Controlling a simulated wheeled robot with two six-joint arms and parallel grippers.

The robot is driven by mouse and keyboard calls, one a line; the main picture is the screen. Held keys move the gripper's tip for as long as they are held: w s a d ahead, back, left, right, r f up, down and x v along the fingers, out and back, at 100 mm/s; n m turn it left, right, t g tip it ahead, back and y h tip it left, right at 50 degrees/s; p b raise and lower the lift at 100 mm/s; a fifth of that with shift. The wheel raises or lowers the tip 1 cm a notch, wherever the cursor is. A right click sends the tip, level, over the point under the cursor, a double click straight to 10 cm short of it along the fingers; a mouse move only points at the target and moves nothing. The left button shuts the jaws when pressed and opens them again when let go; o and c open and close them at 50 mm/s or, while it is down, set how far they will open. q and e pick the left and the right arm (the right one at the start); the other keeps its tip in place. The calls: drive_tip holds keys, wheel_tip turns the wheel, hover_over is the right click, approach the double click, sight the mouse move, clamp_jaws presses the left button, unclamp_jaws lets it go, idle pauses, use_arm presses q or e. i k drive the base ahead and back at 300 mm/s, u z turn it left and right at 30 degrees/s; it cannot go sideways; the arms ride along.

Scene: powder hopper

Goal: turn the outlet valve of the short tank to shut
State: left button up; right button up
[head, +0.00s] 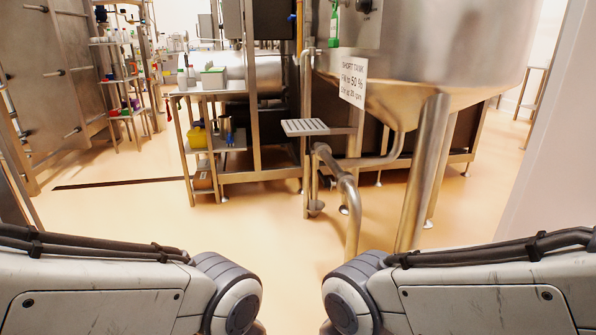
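The short tank (430,45) is a large steel vessel with a cone bottom at the upper right. A white sign (353,82) on it reads "SHORT TANK" with fill and speed lines. A steel outlet pipe (346,185) runs below the tank and bends down to the floor. I cannot clearly make out the outlet valve or its handle; small fittings (316,206) show beside the pipe. My left and right arms show at the bottom corners, apart from the tank. Both grippers are out of view.
A steel leg (424,170) of the tank stands right of the pipe. A small grated step (305,127) sticks out left of it. A shelf cart (208,150) with containers stands further left. The floor (270,240) in front is clear. A pale wall (560,140) borders the right.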

sight(326, 184)
drive_tip(key=u, duration=0.75)
drive_tip(key=i, duration=4.7)
drive_tip(key=z, duration=5)
drive_tip(key=k, duration=0.5)
drive_tip(key=u, duration=1)
